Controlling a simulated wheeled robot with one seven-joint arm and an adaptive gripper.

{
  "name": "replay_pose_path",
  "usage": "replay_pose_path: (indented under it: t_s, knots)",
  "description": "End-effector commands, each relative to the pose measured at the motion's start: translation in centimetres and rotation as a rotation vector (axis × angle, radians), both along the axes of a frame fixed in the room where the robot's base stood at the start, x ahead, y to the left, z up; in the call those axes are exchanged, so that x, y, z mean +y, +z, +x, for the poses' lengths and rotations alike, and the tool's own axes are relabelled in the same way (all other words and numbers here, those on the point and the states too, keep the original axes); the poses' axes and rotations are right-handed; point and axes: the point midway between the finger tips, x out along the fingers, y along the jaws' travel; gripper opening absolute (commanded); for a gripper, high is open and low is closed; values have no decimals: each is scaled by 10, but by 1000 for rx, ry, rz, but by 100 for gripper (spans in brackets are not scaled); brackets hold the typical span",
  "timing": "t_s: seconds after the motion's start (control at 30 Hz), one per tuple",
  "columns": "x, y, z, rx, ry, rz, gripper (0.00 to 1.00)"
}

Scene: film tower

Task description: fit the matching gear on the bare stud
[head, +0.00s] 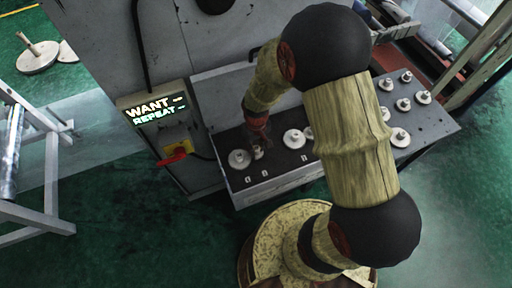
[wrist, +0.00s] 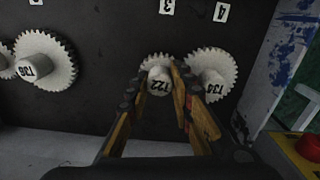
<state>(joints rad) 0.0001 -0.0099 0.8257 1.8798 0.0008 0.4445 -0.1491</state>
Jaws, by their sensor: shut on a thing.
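My gripper (wrist: 160,88) is shut on the hub of a small white toothed gear (wrist: 157,73) marked T22, upside down in the wrist view. That gear sits close against a larger white gear (wrist: 211,74) at its right, whose label looks like T34. Their teeth seem to touch or overlap. In the head view my gripper (head: 258,138) points down at the dark plate (head: 270,170), with the small gear (head: 258,153) beneath it. Whether that gear is seated on a stud cannot be told. No bare stud shows clearly.
A gear marked T36 (wrist: 45,60) is at the left in the wrist view. Several white gears (head: 403,104) stand on the plate's right part. A lit sign (head: 156,108) reads WANT and REPEAT. A red-handled switch (head: 176,155) is beside the plate.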

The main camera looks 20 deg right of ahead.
Motion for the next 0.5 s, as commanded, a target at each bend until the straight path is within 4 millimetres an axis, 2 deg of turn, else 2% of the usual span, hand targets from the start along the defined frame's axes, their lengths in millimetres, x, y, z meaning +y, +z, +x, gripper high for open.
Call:
replay_pose_path:
  t_s: [0.37,0.4,0.5]
  knots:
    - [0,-6,0,0,0,0,0]
    - [0,-6,0,0,0,0,23]
    - [0,-5,0,0,0,0,29]
